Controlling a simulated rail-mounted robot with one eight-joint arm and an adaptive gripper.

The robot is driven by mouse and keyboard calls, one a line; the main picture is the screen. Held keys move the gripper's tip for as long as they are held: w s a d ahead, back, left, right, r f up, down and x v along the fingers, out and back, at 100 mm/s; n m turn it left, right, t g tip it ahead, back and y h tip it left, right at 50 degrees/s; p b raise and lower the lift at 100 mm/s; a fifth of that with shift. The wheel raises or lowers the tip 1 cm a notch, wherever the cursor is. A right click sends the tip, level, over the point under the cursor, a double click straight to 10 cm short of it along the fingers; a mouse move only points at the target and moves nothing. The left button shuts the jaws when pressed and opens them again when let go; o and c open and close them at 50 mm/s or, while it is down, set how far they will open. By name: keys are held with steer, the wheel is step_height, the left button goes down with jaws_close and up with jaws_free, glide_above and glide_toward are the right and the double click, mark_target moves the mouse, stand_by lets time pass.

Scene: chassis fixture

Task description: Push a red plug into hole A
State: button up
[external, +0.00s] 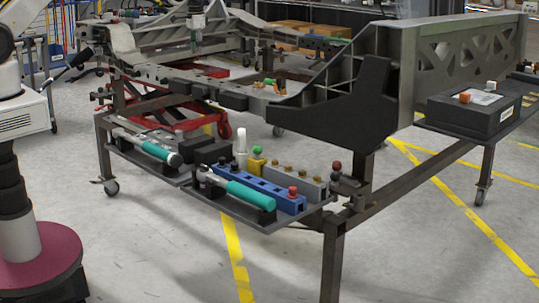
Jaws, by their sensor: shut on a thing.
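A red plug (292,191) stands upright at the right end of a long blue block (262,185) on the dark shelf at the front of the fixture. A second, darker red knob (337,166) tops a dark piece just right of the shelf. No lettering is legible, so I cannot tell which hole is A. My white arm links (8,80) show at the left edge, well left of the shelf. My gripper is not visible, and anything it holds is hidden from this view.
A teal-handled tool (250,194) lies in front of the blue block, and another teal-handled tool (155,149) lies to the left. A large dark bracket (355,105) rises at right.

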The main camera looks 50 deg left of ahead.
steer(key=shift+w, duration=0.15)
steer(key=shift+f+b, duration=1.05)
steer(key=shift+f, duration=1.8)
steer(key=shift+a+b, duration=0.1)
steer(key=shift+b, duration=0.5)
steer(key=shift+f+b, duration=1.2)
steer(key=shift+f, duration=0.25)
steer(key=o, duration=0.8)
steer(key=shift+c, duration=0.6)
steer(key=shift+r, duration=0.1)
